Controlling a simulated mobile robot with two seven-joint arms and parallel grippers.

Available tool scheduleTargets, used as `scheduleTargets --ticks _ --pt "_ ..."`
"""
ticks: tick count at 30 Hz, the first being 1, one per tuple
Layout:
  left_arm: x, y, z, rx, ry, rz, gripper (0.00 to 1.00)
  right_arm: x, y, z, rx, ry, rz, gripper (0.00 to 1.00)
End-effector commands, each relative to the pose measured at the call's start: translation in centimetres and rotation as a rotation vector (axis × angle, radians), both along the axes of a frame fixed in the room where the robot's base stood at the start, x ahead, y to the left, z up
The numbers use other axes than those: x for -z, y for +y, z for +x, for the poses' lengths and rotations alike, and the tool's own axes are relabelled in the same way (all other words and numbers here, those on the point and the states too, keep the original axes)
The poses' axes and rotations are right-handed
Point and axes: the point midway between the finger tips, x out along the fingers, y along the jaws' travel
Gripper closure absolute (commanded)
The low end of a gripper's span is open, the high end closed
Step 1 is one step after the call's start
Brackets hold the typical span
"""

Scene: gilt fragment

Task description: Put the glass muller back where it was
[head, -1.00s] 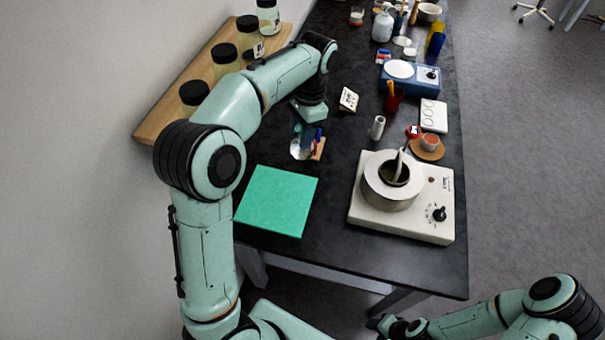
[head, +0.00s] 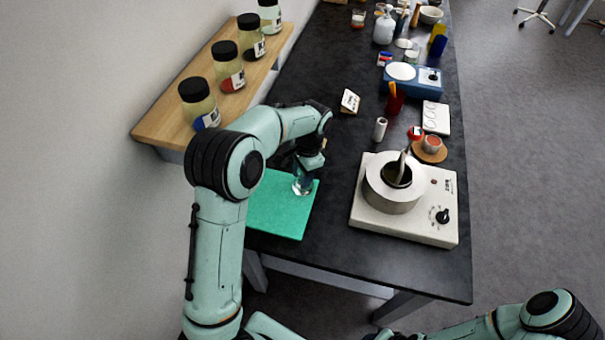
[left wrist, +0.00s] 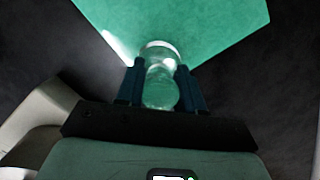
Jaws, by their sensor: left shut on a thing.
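The clear glass muller (head: 302,187) is in my left gripper (head: 305,174), over the far right part of the green square slab (head: 278,215). In the left wrist view the muller (left wrist: 160,88) stands between the two dark fingers of the left gripper (left wrist: 160,68), which are shut on it. The green slab (left wrist: 190,20) lies beyond it there, with dark tabletop around it. I cannot tell whether the muller's base touches the slab. Only part of my right arm shows at the bottom right of the head view; its gripper is out of view.
A white hotplate with a metal pot (head: 393,193) stands right of the slab. A wooden shelf (head: 160,127) with several jars is on the left wall. Dark tabletop between slab and hotplate is clear.

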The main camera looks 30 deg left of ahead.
Motion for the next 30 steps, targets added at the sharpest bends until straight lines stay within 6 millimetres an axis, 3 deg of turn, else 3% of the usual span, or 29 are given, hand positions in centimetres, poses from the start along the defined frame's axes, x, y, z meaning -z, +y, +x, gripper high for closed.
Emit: scheduleTargets --ticks 10,11,13,23,26,30 --pt "0.2 0.0 0.1 0.000 -0.002 0.000 0.91 0.1 0.0 0.0 0.000 0.000 0.000 0.57" --pt "0.3 0.0 0.1 0.000 -0.002 0.000 0.60 0.1 0.0 -0.1 0.000 0.000 0.000 0.57" --pt "0.2 0.0 0.1 0.000 -0.002 0.000 0.37 0.0 0.0 0.0 0.000 0.000 0.000 0.57" --pt "0.0 0.0 0.1 0.000 -0.002 0.000 0.37 0.0 0.0 0.1 0.000 -0.001 0.000 0.57" --pt "-0.9 -0.1 0.3 0.001 -0.006 0.000 0.37 -0.2 0.0 0.3 0.000 -0.003 0.000 0.57" --pt "-3.6 -0.3 0.7 0.002 -0.009 -0.001 0.37 -0.7 0.0 0.8 0.000 -0.009 0.000 0.57"
